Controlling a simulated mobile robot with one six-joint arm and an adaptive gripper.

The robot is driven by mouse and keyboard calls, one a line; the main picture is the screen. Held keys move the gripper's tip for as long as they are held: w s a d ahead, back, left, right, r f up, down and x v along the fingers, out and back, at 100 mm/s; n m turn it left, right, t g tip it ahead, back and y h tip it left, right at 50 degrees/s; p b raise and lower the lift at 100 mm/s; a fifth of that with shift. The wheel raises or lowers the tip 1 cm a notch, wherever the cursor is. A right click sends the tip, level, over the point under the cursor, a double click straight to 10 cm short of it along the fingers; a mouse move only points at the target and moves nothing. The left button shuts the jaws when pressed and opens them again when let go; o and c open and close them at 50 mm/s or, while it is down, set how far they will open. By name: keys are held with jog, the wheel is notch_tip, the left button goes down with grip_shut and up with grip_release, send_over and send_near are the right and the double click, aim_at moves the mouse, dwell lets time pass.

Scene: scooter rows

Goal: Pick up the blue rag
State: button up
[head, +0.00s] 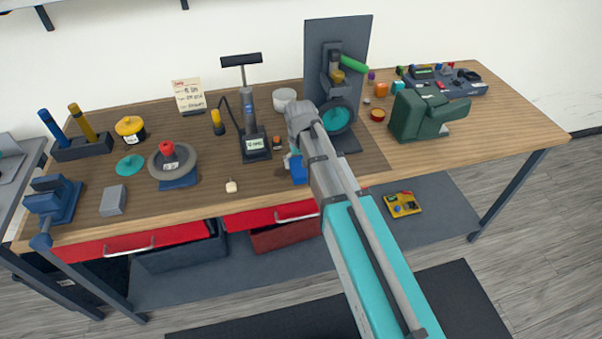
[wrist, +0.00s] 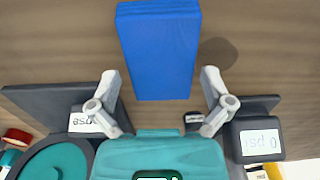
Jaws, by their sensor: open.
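The blue rag (head: 298,172) lies at the front edge of the wooden workbench, partly hidden by my arm in the head view. In the wrist view the blue rag (wrist: 158,48) is a folded block at the top centre. My gripper (wrist: 160,76) is open, with one finger on each side of the rag's near end and visible gaps between. In the head view my gripper (head: 293,160) is mostly hidden behind my arm, beside the rag. Whether the fingertips are down at the rag's height cannot be told.
A dark press with a teal wheel (head: 336,118) stands close behind. A pump with a gauge base (head: 255,147) is to the left, and a green machine (head: 421,116) to the right. A small cream piece (head: 231,186) lies left of the rag. A red drawer (head: 270,216) is below.

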jog(key=shift+f+b, duration=0.55)
jog(key=shift+f, duration=0.25)
jog(key=c, duration=0.7)
